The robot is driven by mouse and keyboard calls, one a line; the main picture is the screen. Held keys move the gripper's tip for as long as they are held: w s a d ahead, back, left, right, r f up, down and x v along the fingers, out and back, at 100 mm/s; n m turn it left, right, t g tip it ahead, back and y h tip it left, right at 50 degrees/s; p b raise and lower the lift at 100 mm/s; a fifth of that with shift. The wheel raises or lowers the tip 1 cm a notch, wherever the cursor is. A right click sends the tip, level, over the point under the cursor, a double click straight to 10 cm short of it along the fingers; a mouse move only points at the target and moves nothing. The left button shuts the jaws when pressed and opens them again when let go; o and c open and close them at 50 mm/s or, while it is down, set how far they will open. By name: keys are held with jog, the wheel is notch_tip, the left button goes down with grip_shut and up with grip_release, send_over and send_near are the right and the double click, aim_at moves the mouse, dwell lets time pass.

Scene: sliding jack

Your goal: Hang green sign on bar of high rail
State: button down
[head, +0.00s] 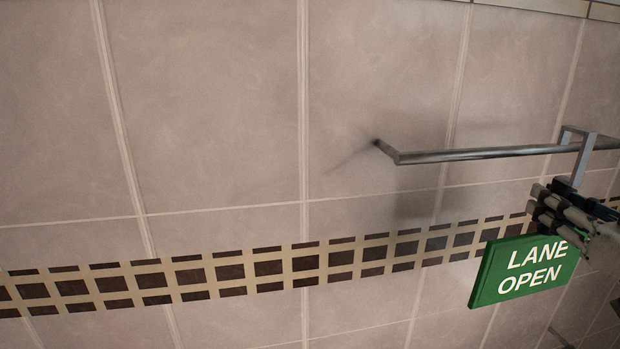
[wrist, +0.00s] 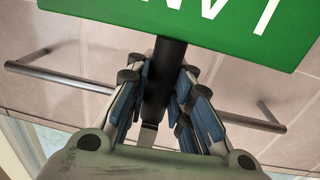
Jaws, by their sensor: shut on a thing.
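The green sign (head: 525,272) with white "LANE OPEN" lettering hangs below my gripper in the head view, slightly tilted. Its green board (wrist: 200,15) fills the top of the wrist view. My gripper (head: 562,212) is shut on the sign's dark stem (wrist: 165,75), which runs between the blue finger pads. The sign's grey hook (head: 587,155) rises above my gripper, its bend above the bar's line. The bar of the high rail (head: 470,154) passes at the hook; I cannot tell whether they touch. The bar also shows behind my fingers in the wrist view (wrist: 65,78).
The tiled wall (head: 220,110) stands behind the bar, with a dark checkered band (head: 230,273) below it. The bar's left end bends back to the wall. The bar left of the hook is clear. My arm covers part of the lower right.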

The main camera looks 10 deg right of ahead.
jog(key=w+f+b, duration=0.3)
jog(key=w, duration=0.3)
jog(key=shift+a+b, duration=0.25)
jog(key=shift+b, duration=0.05)
dwell(0.4)
jog(key=shift+w, duration=0.1)
jog(key=c, duration=1.3)
grip_release()
jog(key=shift+c, duration=0.2)
